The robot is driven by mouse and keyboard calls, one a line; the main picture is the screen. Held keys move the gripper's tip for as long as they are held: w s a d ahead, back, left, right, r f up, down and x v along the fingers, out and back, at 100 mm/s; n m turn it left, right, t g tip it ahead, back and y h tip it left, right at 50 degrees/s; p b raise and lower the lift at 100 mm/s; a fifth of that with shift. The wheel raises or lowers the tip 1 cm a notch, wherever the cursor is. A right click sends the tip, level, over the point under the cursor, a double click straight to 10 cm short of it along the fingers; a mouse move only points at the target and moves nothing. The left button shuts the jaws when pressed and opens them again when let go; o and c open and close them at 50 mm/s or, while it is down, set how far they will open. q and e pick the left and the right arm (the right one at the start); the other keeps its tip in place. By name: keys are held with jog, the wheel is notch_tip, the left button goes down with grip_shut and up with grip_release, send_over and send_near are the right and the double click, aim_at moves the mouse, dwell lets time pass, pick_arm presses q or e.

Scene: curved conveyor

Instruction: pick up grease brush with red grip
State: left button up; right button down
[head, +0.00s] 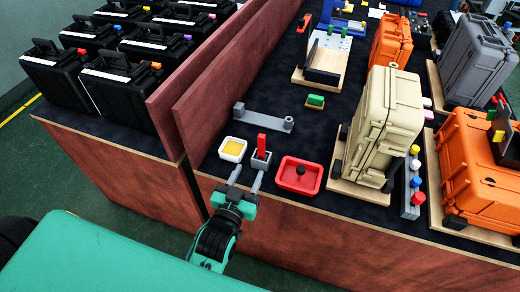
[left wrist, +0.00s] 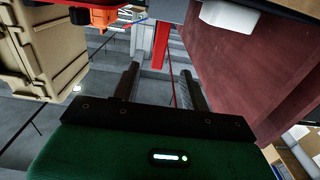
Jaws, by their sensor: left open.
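The grease brush with red grip (head: 261,142) stands upright in a small grey holder (head: 261,160) near the front edge of the table, between the yellow-filled white dish and the red tray. My left gripper (head: 248,171) is open and empty, its two fingers pointing at the holder from the front edge. In the left wrist view the red grip (left wrist: 160,45) shows beyond the fingertips, between the two open fingers (left wrist: 160,78). The brush's lower end is hidden in the holder. My right gripper is not in view.
The white dish (head: 232,149) stands close left and the red tray (head: 299,176) close right of the holder. A grey bracket (head: 264,118) lies behind. A beige case (head: 382,125) stands further right. A dark red partition (head: 225,85) borders the left.

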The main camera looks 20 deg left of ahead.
aim_at(261, 150)
pick_arm(q)
jog(key=w, duration=0.6)
jog(key=shift+d, duration=0.1)
jog(key=shift+w+f+p, duration=0.15)
jog(key=shift+w+p, duration=0.15)
jog(key=shift+w, duration=0.4)
jog(key=w, duration=0.3)
jog(key=shift+w+f, duration=0.15)
jog(key=shift+f, duration=0.15)
jog(key=shift+w+d, duration=0.1)
jog(key=shift+w, duration=0.3)
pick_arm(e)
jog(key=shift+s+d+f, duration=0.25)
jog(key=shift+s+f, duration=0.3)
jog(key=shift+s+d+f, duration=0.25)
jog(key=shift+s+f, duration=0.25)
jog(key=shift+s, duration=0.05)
pick_arm(q)
grip_shut()
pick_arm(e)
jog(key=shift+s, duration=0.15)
